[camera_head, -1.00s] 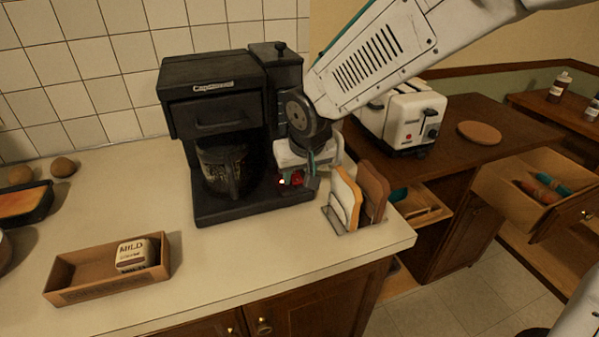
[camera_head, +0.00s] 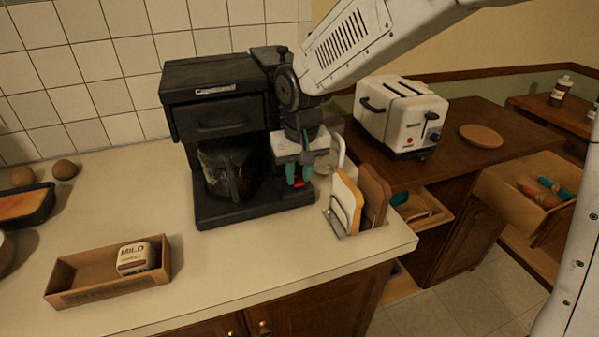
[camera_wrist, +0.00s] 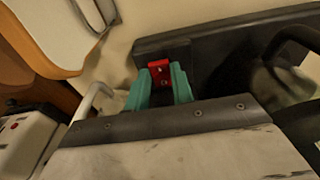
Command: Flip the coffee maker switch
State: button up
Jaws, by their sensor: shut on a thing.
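The black coffee maker (camera_head: 213,122) stands on the counter against the tiled wall, with a dark glass pot (camera_head: 226,172) in it. Its red switch (camera_head: 299,184) shows low at the right end of the base; in the wrist view the red switch (camera_wrist: 159,72) is between the teal fingertips. My gripper (camera_head: 298,178) points down at the right side of the coffee maker. The teal fingers of my gripper (camera_wrist: 161,80) are shut on the red switch, one on each side. My wrist hides part of the coffee maker's right column.
A rack with cutting boards (camera_head: 346,202) stands close right of my gripper. A white mug (camera_head: 338,152) is just behind it. A white toaster (camera_head: 400,115) is on the brown counter.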

jog(key=o, duration=1)
jog(key=shift+r, duration=0.1)
jog(key=r, duration=0.5)
jog(key=s+r, duration=0.1)
jog(key=r, duration=0.1)
jog(key=shift+d+r, duration=0.15)
jog(key=shift+r, duration=0.15)
